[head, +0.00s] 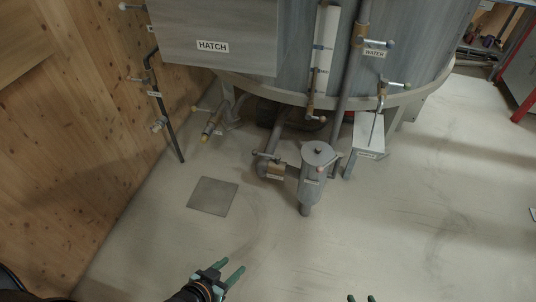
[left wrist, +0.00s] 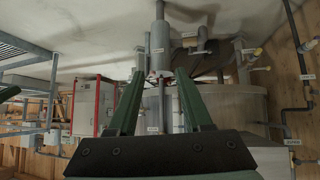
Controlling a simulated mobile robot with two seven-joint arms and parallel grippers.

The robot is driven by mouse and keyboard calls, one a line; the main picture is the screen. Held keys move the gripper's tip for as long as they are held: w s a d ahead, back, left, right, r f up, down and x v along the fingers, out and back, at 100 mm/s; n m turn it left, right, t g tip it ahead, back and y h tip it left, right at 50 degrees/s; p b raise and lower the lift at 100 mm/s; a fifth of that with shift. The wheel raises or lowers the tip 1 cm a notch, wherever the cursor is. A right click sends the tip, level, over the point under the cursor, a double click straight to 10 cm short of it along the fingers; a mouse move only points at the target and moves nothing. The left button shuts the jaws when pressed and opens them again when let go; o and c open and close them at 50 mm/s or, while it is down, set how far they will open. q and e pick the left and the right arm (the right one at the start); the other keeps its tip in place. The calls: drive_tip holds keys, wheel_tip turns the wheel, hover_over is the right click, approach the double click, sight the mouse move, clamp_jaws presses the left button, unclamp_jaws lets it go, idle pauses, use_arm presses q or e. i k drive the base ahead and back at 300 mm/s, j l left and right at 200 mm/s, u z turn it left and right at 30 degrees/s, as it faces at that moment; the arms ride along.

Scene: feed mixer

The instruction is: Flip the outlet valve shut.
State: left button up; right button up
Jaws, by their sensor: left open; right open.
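The outlet valve is probably the brass valve (head: 275,171) on the low pipe under the tank, left of a grey cylindrical pot (head: 314,172). Its small label is too small to read. A thin lever with a pale knob (head: 255,153) shows above it. The pot also shows, upside down, in the left wrist view (left wrist: 159,42), with pipework (left wrist: 195,43) beside it. My left gripper (head: 233,266) is open and empty at the bottom, in front of and apart from the valve. My right gripper (head: 361,298) shows only its fingertips at the bottom edge, open and apart from everything.
The big grey tank (head: 300,50) with a HATCH panel (head: 215,45) and a WATER valve (head: 376,42) fills the back. Other small valves (head: 211,124) sit on nearby pipes. A wooden wall (head: 75,140) bounds the left. The floor (head: 430,220) in front and right is clear.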

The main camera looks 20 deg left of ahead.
sight(277, 156)
drive_tip(key=i+l+u, duration=0.2)
drive_tip(key=i, duration=0.35)
drive_tip(key=i+l+u, duration=0.25)
drive_tip(key=i, duration=0.35)
drive_tip(key=i+l+u, duration=0.2)
drive_tip(key=i+l, duration=0.15)
drive_tip(key=i, duration=0.15)
